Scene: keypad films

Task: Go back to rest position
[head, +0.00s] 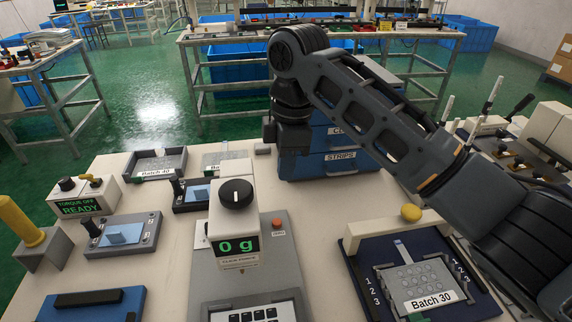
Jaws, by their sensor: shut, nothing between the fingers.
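My dark grey arm reaches in from the lower right, rises to a bend at top centre and drops down to my gripper (289,140). My gripper is shut and holds nothing. It hangs above the back of the white worktop (160,268), in front of the left side of the blue drawer unit (345,162). Its fingertips are small and dark, hard to make out.
A force gauge reading "0 g" (238,246) stands at centre front. A "Batch 30" keypad in a blue fixture (427,289) sits at right. At left are a "TORQUE OFF READY" box (80,208), a yellow-handled tool (20,222) and small fixtures. Benches stand behind.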

